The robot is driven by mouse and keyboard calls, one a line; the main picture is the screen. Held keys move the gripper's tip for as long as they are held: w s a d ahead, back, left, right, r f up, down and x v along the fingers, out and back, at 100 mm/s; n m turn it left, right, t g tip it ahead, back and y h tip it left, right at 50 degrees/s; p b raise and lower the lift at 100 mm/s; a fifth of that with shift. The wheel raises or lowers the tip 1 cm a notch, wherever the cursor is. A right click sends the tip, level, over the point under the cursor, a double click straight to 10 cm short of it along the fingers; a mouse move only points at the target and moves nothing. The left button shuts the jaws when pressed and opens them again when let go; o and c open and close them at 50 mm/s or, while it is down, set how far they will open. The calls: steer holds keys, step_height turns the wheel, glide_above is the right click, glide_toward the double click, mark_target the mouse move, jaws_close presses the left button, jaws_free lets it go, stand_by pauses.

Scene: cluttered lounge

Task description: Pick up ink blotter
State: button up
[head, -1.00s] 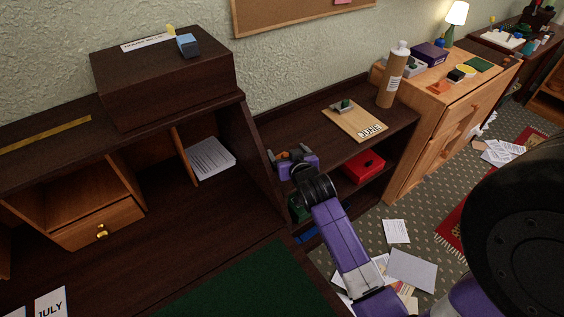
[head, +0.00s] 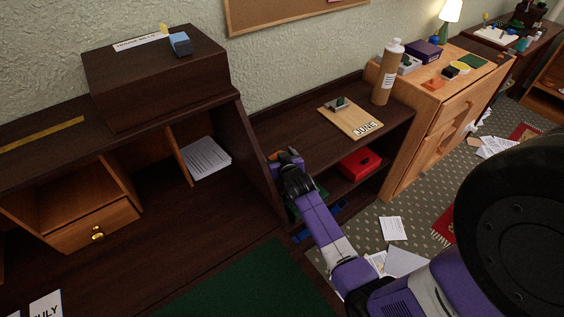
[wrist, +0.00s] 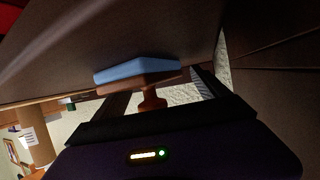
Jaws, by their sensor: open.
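The ink blotter, a blue pad (wrist: 135,70) with a brown wooden back and a turned knob (wrist: 153,98), shows in the wrist view. My gripper (wrist: 160,88) is open there, with one dark finger on each side of the knob; I cannot tell whether either finger touches it. The pad lies against a dark brown surface. In the head view my gripper (head: 285,160) is over the left end of the low dark shelf, beside the desk's side panel.
The shelf top also carries a clipboard (head: 350,118) marked JUNE and a brown bottle (head: 387,75). A red box (head: 360,163) stands on the shelf below. The desk's slanted side panel (head: 248,155) rises close to my gripper's left. Papers (head: 392,228) litter the floor.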

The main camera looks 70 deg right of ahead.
steer(key=shift+w+d+f, duration=0.1)
steer(key=shift+w+d, duration=0.05)
steer(key=c, duration=1.4)
